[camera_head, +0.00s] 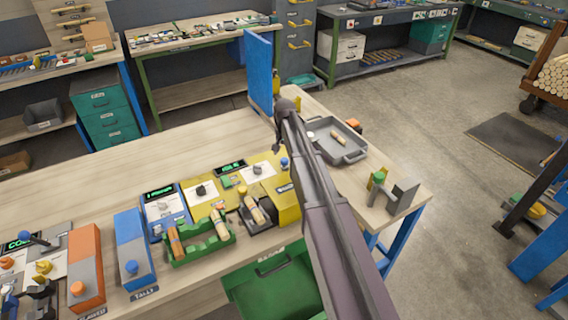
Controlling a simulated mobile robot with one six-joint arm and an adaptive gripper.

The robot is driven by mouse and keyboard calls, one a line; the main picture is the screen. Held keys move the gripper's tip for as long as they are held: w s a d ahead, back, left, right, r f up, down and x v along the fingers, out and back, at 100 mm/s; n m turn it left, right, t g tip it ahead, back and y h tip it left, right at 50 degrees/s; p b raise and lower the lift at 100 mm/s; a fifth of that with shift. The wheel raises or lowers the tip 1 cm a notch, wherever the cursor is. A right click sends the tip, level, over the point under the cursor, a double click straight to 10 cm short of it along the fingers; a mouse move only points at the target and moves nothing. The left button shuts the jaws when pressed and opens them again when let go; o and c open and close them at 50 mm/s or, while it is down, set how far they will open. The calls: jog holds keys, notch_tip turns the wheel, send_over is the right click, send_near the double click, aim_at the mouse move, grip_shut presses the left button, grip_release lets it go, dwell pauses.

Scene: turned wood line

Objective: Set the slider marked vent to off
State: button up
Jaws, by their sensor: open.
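No label in the camera_head view reads clearly as vent, so I cannot tell which control is the vent slider. On the near left of the bench are an orange and grey box (88,262) with an orange knob (77,288) and a blue and grey box (133,245) with a blue knob (131,267). My arm reaches up across the bench's right part. My gripper (281,118) is at its far dark end, open and well away from these boxes; its fingers are hard to make out.
Beside the boxes are a blue panel (166,210), yellow panels (204,190), a green rack (202,246) with wooden pieces and a lever (40,239). A grey tray (351,145) and a grey bracket (401,196) stand right of my arm. The bench's back left is clear.

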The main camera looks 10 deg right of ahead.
aim_at(284, 163)
jog(key=shift+f+b, duration=1.1)
jog(key=shift+f, duration=0.3)
